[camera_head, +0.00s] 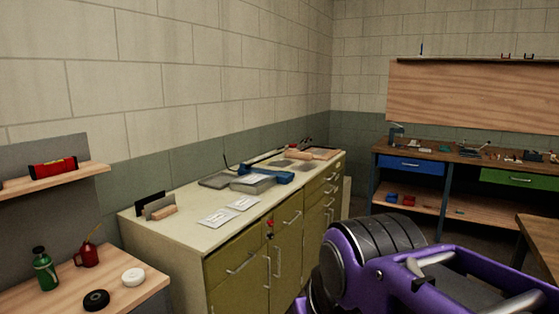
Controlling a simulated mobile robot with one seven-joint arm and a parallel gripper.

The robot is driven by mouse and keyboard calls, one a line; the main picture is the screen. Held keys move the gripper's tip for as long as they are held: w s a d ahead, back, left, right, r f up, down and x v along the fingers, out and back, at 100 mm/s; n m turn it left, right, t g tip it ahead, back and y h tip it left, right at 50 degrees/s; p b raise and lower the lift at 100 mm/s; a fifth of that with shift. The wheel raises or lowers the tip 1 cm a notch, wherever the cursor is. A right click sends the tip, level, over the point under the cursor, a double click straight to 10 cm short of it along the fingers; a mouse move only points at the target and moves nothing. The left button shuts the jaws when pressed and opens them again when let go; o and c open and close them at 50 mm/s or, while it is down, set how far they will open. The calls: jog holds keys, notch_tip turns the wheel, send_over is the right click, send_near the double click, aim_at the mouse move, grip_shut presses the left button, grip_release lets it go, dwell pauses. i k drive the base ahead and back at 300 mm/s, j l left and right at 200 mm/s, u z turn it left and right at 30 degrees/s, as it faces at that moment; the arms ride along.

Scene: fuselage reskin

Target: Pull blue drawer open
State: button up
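The blue drawer (418,169) is in the far workbench (437,154) at the back right, under the left part of its wooden top. It has a small light handle across its front. The drawer front looks flush with the bench, so it appears closed. My purple arm with a black ribbed joint fills the lower right, well in front of the bench. My gripper does not show in this view, so its place relative to the drawer cannot be seen.
A green drawer (510,178) is right of the blue one. A lower shelf (430,206) holds red and blue bins. An olive cabinet (236,263) with a cluttered top runs along the left wall. A wooden table edge (540,240) is at the right.

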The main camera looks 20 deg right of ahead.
aim_at(418, 165)
jog(key=z, duration=1.25)
jog(key=i+z, duration=0.2)
jog(key=i, duration=0.15)
jog(key=i+l+z, duration=0.2)
jog(key=i, duration=0.95)
jog(key=i+j, duration=0.1)
jog(key=i, duration=3.4)
jog(key=i+u, duration=0.2)
jog(key=i, duration=0.95)
jog(key=l, duration=0.1)
